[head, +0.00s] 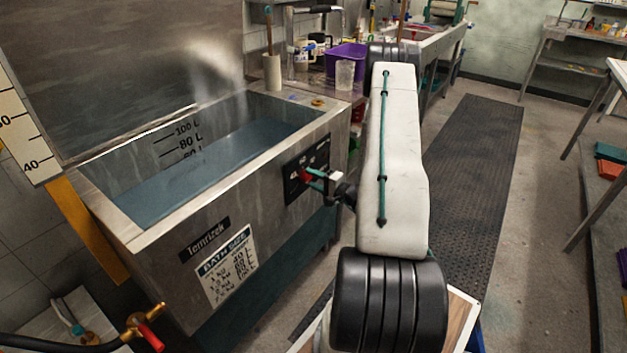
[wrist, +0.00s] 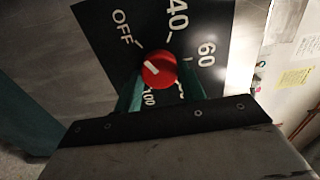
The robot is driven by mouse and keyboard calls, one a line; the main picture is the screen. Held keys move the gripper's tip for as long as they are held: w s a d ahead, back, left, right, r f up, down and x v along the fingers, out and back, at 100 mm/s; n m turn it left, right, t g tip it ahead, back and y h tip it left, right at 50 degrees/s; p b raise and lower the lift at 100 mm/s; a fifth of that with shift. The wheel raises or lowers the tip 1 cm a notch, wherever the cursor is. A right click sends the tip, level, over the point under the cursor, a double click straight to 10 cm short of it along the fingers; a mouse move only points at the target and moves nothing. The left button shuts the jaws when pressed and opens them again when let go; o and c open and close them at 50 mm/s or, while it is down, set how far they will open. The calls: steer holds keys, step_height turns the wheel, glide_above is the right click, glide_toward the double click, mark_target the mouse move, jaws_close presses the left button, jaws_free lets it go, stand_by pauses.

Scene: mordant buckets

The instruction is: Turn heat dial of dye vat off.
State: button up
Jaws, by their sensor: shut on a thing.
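The heat dial (wrist: 160,70) is a round red knob with a short white mark on its left half, set on a black panel with OFF, 40, 60 and 100 around it. Another label is partly hidden by a finger. I cannot tell exactly which label the mark lines up with. My gripper (wrist: 161,82) has its teal fingers on either side of the dial, shut on it. The dye vat (head: 150,243) is a steel tank of blue-grey liquid. In the head view the red dial (head: 305,175) shows at its front panel, beside my gripper (head: 318,181).
A sink counter with a purple bin (head: 346,59) and a clear beaker (head: 345,75) stands behind the vat. A brass tap with a red handle (head: 149,336) is at the lower left. A dark floor mat (head: 480,170) lies on open floor to the right.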

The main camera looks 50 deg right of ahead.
steer(key=o, duration=1)
steer(key=s, duration=0.7)
steer(key=shift+s+d, duration=0.25)
steer(key=shift+s, duration=0.15)
